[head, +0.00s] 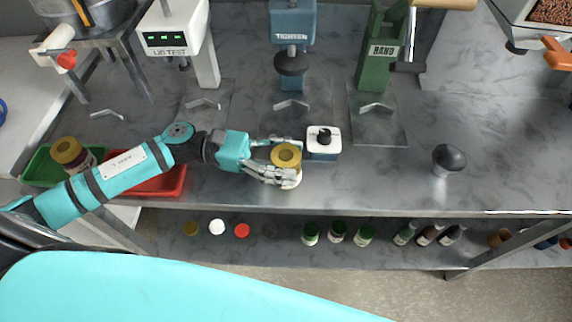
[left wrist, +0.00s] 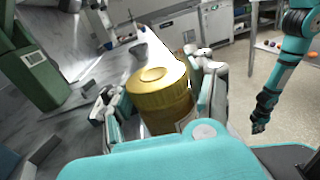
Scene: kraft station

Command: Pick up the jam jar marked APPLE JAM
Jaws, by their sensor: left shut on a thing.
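A jar with a gold lid (head: 286,155) stands near the front edge of the grey worktop, and its gold lid fills the middle of the left wrist view (left wrist: 160,90). My left gripper (head: 275,165) is shut around this jar from the left, with fingers on both sides of it. The jar's label is mostly hidden and cannot be read. My right gripper (left wrist: 260,115) hangs at the right of the left wrist view, apart from the jars.
A small white-topped device with a black knob (head: 323,143) is just right of the held jar. The green tray (head: 40,165) and red tray (head: 170,182) are at the left. Presses, including a green one (head: 378,60), line the back. A lower shelf holds lids and bottles.

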